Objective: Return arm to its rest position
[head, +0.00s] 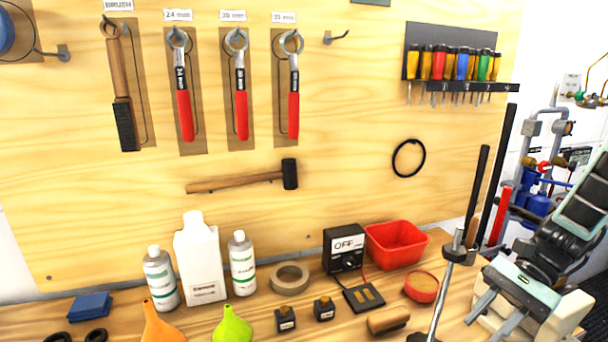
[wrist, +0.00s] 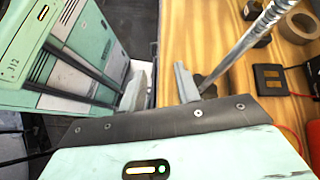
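My gripper (head: 484,329) is at the lower right of the head view, by the right end of the wooden bench (head: 330,318). Its two grey fingers point down and left. In the wrist view the fingers (wrist: 160,74) stand apart with nothing between them, over the bench's edge. My arm reaches in from the right of the head view and is bent, not folded away.
A metal rod stand (head: 438,295) rises close left of my gripper, and the rod (wrist: 243,42) passes near the right finger. A red bin (head: 396,243), a meter (head: 343,249) and bottles (head: 200,260) stand on the bench. Tools hang on the wooden wall panel (head: 340,105).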

